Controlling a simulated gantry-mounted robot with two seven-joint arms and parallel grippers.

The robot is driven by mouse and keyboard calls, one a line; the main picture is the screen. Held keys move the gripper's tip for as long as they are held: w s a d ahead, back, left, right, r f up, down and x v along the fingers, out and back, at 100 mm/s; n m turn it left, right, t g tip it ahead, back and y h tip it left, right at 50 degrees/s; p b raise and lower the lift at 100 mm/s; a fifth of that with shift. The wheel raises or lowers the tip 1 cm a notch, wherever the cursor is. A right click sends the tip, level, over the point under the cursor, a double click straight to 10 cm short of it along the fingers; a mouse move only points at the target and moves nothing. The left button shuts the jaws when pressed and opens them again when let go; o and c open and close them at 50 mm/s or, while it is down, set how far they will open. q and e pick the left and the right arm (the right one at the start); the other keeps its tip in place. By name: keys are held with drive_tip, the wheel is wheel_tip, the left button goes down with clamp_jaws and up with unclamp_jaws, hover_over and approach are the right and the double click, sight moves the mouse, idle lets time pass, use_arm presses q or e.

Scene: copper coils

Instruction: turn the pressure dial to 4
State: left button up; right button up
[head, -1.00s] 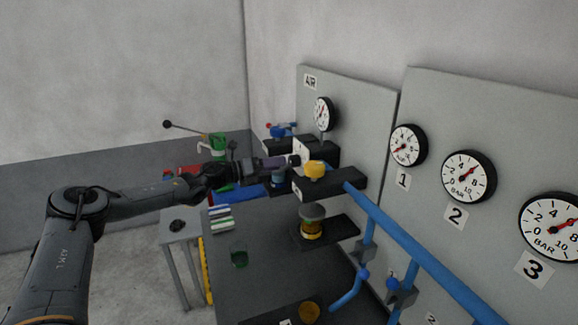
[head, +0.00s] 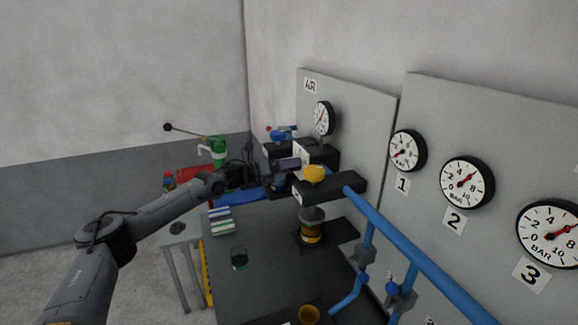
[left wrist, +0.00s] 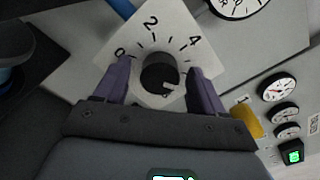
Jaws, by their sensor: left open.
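The pressure dial is a round black knob (left wrist: 160,74) on a white square plate (left wrist: 135,40) in the left wrist view. The scale shows 0, 2 and 4; the part past 4 is covered by a finger. My left gripper (left wrist: 160,88) is open, with a purple finger on each side of the knob. I cannot tell whether they touch it. In the head view my left gripper (head: 292,164) is at the black valve block and hides most of the dial. My right gripper is out of view.
A yellow knob (head: 314,173) sits close in front on a black block. The AIR gauge (head: 323,118) is above on the grey panel. A blue pipe (head: 410,248) runs forward from the block.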

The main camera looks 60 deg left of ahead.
use_arm(q)
drive_tip(key=shift+c, duration=0.2)
drive_tip(key=c, duration=1)
drive_tip(key=shift+n, duration=0.5)
use_arm(e)
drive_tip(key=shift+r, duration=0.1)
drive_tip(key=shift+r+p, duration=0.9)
drive_tip(key=shift+p, duration=0.1)
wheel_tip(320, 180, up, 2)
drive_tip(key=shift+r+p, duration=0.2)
drive_tip(key=shift+p, duration=1)
use_arm(q)
drive_tip(key=shift+n+p, duration=0.65)
drive_tip(key=shift+n, duration=4.75)
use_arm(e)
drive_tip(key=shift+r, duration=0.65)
